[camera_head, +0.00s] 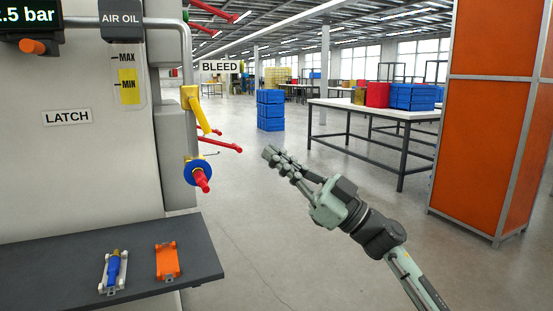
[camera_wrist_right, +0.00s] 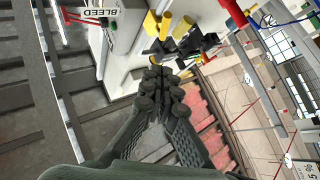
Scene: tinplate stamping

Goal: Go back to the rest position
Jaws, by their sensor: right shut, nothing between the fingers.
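My right gripper (camera_head: 270,153) is in the middle of the head view, held in the air to the right of the machine. Its fingers are shut with nothing between them, and they point up and to the left. In the right wrist view the closed fingers (camera_wrist_right: 160,80) fill the lower middle. The red-ended valve with a blue ring (camera_head: 200,172) and the yellow lever (camera_head: 192,100) are on the machine's side, left of the gripper and apart from it. My left gripper is not in either view.
The machine (camera_head: 70,170) fills the left of the head view. A dark shelf (camera_head: 60,282) on it bears a white-and-blue part (camera_head: 114,268) and an orange part (camera_head: 167,261). An orange cabinet (camera_head: 490,130) stands at right, a table (camera_head: 375,108) behind. The floor between is clear.

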